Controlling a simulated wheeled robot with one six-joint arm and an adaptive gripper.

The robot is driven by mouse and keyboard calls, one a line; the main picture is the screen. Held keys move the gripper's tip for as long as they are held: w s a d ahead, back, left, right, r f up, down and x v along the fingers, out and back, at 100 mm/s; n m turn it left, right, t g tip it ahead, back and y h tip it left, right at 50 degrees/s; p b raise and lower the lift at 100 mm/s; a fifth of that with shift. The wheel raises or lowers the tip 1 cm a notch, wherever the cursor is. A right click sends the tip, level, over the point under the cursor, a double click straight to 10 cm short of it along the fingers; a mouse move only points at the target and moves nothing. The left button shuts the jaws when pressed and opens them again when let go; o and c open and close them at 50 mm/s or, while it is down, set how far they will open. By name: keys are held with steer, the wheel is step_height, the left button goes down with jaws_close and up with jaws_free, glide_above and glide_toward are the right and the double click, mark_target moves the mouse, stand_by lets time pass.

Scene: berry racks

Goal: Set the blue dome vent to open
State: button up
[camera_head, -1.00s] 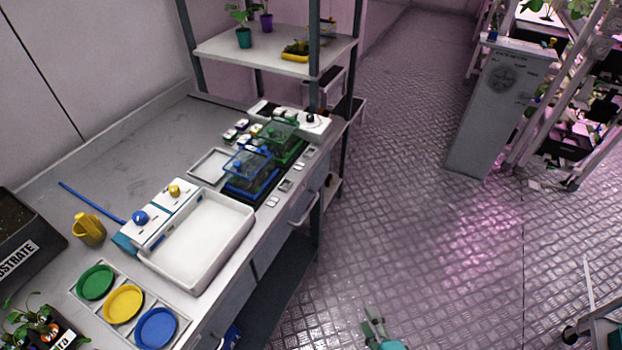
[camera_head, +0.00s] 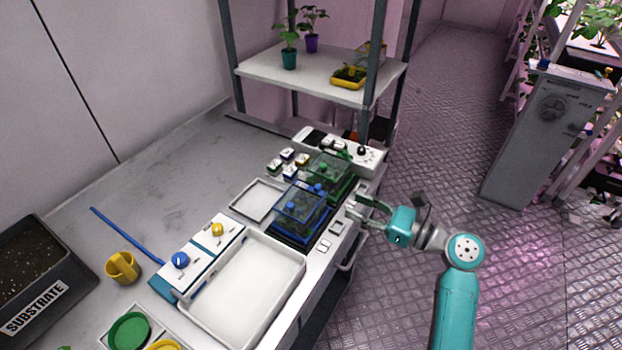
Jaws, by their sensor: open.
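A clear propagation dome with a blue base (camera_head: 296,236) stands on the bench near its front edge. A small blue knob (camera_head: 318,188), which looks like a vent, shows at its top right; whether it is open or shut is too small to tell. A second blue spot shows lower on the dome. My gripper (camera_head: 354,203) is open and empty, just right of the blue dome, apart from it, with its fingers pointing left over the bench edge.
A green-based dome (camera_head: 330,172) stands right behind the blue one. A white tray (camera_head: 247,290), a box with a blue knob (camera_head: 180,262) and one with a yellow knob (camera_head: 218,232) lie to the left. A shelf (camera_head: 310,75) with plants stands behind.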

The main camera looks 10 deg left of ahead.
mark_target(320, 187)
steer(key=x, duration=1.1)
steer(key=shift+a+r, duration=0.1)
steer(key=shift+r, duration=0.3)
jaws_close()
